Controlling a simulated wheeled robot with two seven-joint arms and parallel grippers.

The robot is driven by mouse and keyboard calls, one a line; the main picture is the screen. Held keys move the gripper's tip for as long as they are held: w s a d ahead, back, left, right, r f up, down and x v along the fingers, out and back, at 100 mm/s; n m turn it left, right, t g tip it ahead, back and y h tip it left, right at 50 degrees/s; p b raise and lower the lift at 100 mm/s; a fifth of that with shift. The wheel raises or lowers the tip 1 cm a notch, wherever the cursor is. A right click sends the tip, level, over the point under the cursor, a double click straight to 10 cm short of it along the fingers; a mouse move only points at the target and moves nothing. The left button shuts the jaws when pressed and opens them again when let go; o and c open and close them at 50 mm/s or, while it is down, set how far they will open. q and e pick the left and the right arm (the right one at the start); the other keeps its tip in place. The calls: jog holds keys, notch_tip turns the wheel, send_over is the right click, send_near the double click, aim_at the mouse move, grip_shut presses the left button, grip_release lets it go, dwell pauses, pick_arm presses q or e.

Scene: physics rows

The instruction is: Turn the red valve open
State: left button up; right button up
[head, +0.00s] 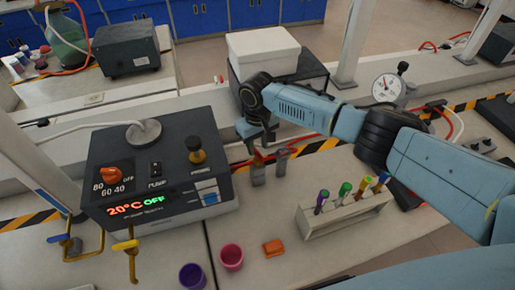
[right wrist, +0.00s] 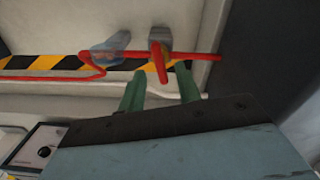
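The red valve (right wrist: 160,66) shows in the right wrist view as a red lever on a grey body, on a red pipe along the wall. My right gripper (right wrist: 161,80) is open, with its two green fingers apart below the lever, one toward each side. The lever's lower end reaches toward the gap between them; I cannot tell whether they touch. My left gripper is not in view.
A black heating unit (head: 155,165) with a "20°C OFF" display stands left of my right gripper. A pressure gauge (head: 388,88) stands behind my arm.

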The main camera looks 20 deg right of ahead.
jog(key=shift+f, duration=1.15)
grip_shut()
